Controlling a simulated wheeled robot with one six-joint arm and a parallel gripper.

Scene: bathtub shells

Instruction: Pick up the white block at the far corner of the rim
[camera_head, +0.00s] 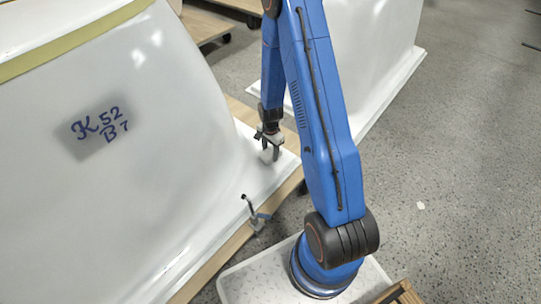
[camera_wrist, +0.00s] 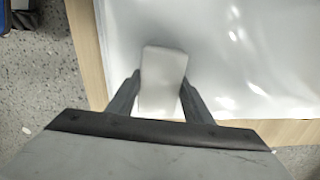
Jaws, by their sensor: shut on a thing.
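The white block (camera_wrist: 162,78) is a small pale box with rounded corners, between the two fingers of my gripper (camera_wrist: 160,95) in the wrist view. My gripper is shut on it. In the head view my gripper (camera_head: 270,147) points down at the far corner of the tub's rim (camera_head: 284,168), with the block (camera_head: 266,156) at its fingertips. The block is at or just above the rim; I cannot tell whether it still touches. Part of it is hidden by the fingers.
The white tub shell (camera_head: 150,180) marked "K52 B7" rises left of my gripper. A metal clamp (camera_head: 254,214) sits on the rim's near edge. A wooden board (camera_head: 213,262) runs under the rim. Another white shell (camera_head: 375,60) stands behind. Speckled floor (camera_head: 460,170) is open at right.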

